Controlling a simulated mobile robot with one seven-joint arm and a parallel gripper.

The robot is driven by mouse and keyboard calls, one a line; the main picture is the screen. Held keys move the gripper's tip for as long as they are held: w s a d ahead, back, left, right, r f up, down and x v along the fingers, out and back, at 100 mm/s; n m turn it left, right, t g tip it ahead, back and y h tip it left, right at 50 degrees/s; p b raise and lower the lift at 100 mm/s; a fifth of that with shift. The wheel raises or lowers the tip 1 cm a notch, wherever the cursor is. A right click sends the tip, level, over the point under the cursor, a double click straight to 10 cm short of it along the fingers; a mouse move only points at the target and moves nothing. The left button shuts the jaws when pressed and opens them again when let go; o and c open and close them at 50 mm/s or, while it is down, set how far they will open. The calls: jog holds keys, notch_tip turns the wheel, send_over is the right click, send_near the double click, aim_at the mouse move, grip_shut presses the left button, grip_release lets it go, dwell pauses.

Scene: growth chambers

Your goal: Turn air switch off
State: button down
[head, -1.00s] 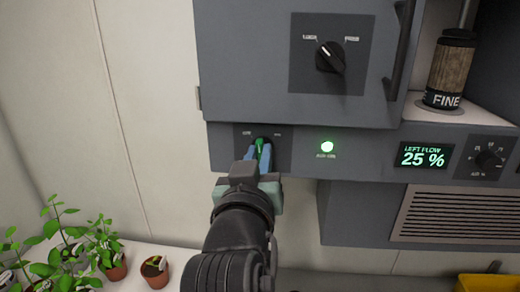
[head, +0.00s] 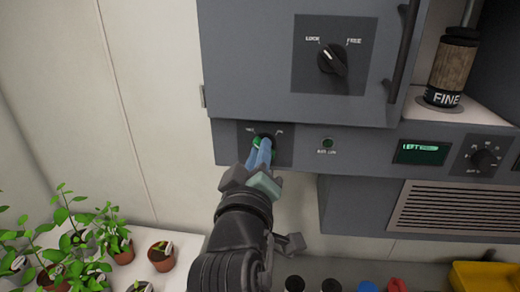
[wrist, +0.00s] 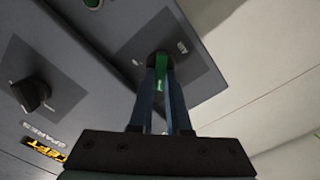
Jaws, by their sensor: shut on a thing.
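The air switch is a small green knob (head: 257,142) on a dark square plate (head: 284,152) at the left end of the grey panel strip. My gripper (head: 262,147) is shut on the knob, with its blue fingers tilted to the right of upright. In the wrist view the green knob (wrist: 160,74) sits between the two fingers (wrist: 161,90), and the plate has small labels at its edges. Part of the knob is hidden by the fingers. The round lamp (head: 328,143) right of the switch is dark green, not glowing.
A flow display (head: 421,153), dim and only partly lit, and a black dial (head: 484,159) lie farther right. Above is a cabinet door with a black lock knob (head: 332,60) and handle (head: 402,50). Potted seedlings (head: 161,255) and a yellow bin (head: 487,277) stand below.

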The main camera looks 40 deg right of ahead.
dwell(0.4)
jog(key=c, duration=0.9)
grip_release()
jog(key=shift+o, duration=0.2)
jog(key=v, duration=1)
jog(key=shift+s+a+r+p, duration=0.25)
jog(key=shift+a+r+p, duration=0.05)
jog(key=shift+p, duration=0.05)
jog(key=shift+s+p, duration=0.1)
jog(key=shift+p, duration=0.5)
